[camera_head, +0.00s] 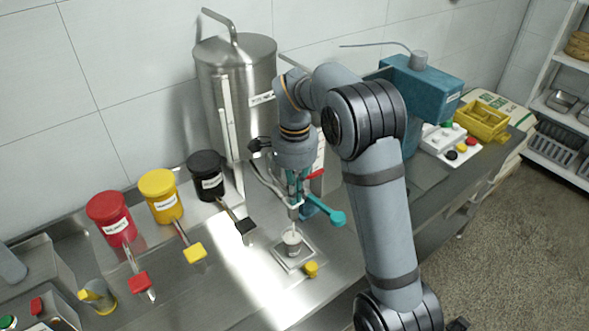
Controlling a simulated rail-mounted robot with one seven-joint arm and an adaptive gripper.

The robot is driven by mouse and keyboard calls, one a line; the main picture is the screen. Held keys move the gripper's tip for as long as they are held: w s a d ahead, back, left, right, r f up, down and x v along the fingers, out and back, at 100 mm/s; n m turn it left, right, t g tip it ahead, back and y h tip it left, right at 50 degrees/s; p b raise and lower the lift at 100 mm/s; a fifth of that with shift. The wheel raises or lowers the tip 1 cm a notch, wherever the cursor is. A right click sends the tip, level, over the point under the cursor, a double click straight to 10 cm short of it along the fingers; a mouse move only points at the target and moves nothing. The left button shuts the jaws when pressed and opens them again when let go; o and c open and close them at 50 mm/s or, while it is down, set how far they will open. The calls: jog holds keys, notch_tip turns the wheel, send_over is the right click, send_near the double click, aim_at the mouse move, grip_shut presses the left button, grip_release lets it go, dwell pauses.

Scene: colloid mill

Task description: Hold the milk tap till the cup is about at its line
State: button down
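A small light cup (292,244) stands upright on a square metal plate (283,264) on the steel counter. My gripper (294,208) points down just above the cup, in front of the steel tank (236,95). A teal lever with a round end (337,218) sticks out to the right beside my gripper. A small red handle (316,174) shows just above it. I cannot tell which of these belongs to the milk tap, as my wrist hides the fittings behind it. The finger gap, the cup's line and the level in the cup are too small to read.
Red (111,218), yellow (161,195) and black (206,175) canisters with matching levers stand left. A yellow knob (311,269) is beside the plate. A blue machine (422,85), a button panel (450,143) and a yellow crate (483,121) are at right.

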notch_tip(320, 180, up, 13)
jog(key=p, duration=0.2)
jog(key=shift+r, duration=0.15)
dwell(0.9)
